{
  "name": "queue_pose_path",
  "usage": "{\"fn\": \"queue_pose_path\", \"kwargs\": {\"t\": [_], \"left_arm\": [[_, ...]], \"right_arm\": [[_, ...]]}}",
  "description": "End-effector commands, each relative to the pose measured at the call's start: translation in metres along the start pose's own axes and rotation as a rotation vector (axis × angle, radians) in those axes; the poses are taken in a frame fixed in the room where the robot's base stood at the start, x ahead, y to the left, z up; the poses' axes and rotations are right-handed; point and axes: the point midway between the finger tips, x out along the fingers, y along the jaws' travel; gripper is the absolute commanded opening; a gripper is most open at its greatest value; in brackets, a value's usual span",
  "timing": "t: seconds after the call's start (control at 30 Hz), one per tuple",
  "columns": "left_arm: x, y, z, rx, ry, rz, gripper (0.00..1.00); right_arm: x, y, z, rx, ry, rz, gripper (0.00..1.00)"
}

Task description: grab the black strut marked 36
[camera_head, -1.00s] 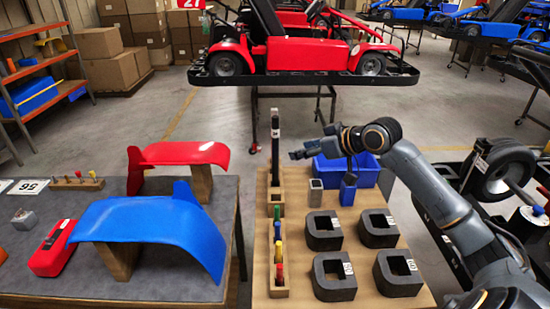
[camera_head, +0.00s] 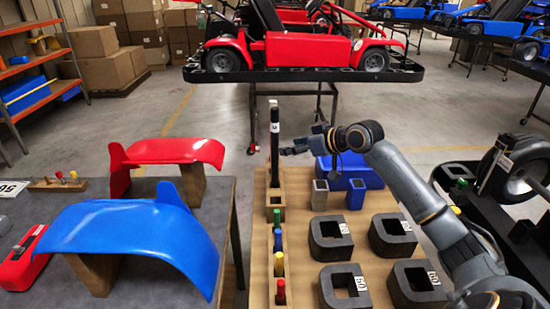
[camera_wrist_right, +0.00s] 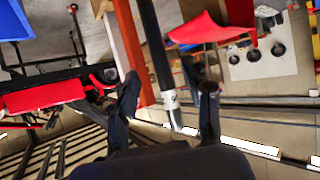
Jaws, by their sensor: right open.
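The black strut (camera_head: 275,156) stands upright in a wooden holder at the far left of the wooden stand. It has a white label whose number is too small to read. My right gripper (camera_head: 287,151) is just to the right of the strut, pointing at it from the side. In the right wrist view, the strut (camera_wrist_right: 156,55) runs slantwise down to its white label, in the space between the two spread fingers of my open gripper (camera_wrist_right: 168,98). I cannot tell that either finger touches it. My left gripper is not in view.
The wooden stand (camera_head: 300,205) also holds several dark square blocks (camera_head: 331,238), a row of coloured pegs (camera_head: 279,262) and a blue bin (camera_head: 352,172). A blue fairing (camera_head: 140,235) and a red one (camera_head: 170,151) stand on the left table. A red kart (camera_head: 305,52) is behind.

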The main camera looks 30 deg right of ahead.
Motion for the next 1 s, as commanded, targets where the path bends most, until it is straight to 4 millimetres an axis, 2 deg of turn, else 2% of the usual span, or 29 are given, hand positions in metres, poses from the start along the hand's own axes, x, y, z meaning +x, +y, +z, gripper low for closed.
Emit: {"fn": "queue_pose_path", "kwargs": {"t": [0.1,0.37,0.57,0.7,1.0], "left_arm": [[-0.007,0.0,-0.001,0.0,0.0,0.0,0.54],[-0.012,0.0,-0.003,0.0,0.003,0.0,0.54],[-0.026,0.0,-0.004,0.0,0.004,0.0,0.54],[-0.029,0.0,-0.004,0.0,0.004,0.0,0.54],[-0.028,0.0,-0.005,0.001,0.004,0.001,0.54]], "right_arm": [[0.021,-0.001,-0.002,0.004,0.001,-0.002,0.5],[0.041,0.0,-0.001,0.0,-0.001,-0.001,0.5],[0.067,0.002,0.002,0.002,-0.002,-0.002,0.5],[0.084,0.003,0.004,0.0,-0.002,-0.001,0.5],[0.09,0.003,0.005,-0.003,-0.001,0.001,0.5]]}}
